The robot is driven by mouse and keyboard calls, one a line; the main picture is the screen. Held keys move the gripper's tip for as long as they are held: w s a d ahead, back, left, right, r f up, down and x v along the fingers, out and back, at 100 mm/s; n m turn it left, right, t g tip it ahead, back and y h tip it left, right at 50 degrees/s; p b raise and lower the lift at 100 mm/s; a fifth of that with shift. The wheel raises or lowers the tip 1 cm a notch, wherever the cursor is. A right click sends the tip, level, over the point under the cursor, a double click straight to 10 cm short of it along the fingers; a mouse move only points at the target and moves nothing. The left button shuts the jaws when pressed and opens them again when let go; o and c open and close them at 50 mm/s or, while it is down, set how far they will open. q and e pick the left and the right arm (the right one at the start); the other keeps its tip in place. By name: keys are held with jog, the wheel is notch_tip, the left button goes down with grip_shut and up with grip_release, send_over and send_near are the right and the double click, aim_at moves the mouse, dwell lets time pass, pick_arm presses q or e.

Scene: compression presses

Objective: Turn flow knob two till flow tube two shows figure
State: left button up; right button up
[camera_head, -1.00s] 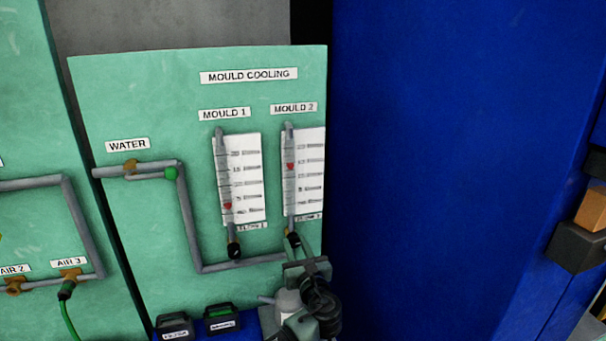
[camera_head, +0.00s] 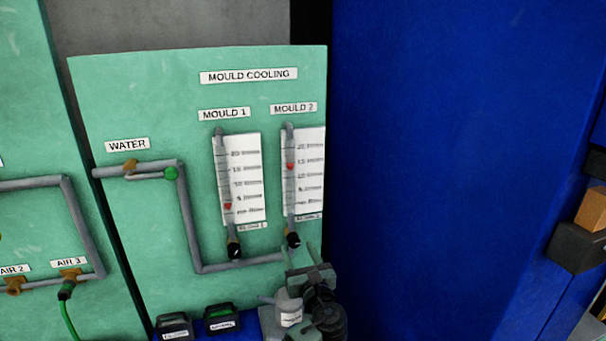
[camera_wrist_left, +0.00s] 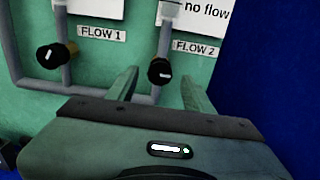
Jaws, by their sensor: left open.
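Flow knob two (camera_head: 293,240) is a black knob with a white mark below flow tube two (camera_head: 289,180), under the MOULD 2 label. The red float (camera_head: 290,166) in that tube sits high, near the second mark from the top. My left gripper (camera_head: 302,254) is open, just below the knob and apart from it. In the left wrist view, flow knob two (camera_wrist_left: 160,71) shows between and beyond the two open fingers (camera_wrist_left: 160,85), with the FLOW 2 label to its upper right. My right gripper is not in view.
Flow knob one (camera_head: 234,249) is close by on the left, under tube one, whose red float (camera_head: 228,206) is low. Grey pipe runs beneath the knobs. Dark-topped boxes (camera_head: 221,318) stand below. A blue wall (camera_head: 430,170) is to the right.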

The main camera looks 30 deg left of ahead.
pick_arm(q)
jog(key=v, duration=0.4)
jog(key=shift+s+d, duration=0.1)
jog(key=shift+s, duration=0.05)
dwell(0.4)
jog(key=b+v, duration=0.3)
jog(key=v, duration=0.5)
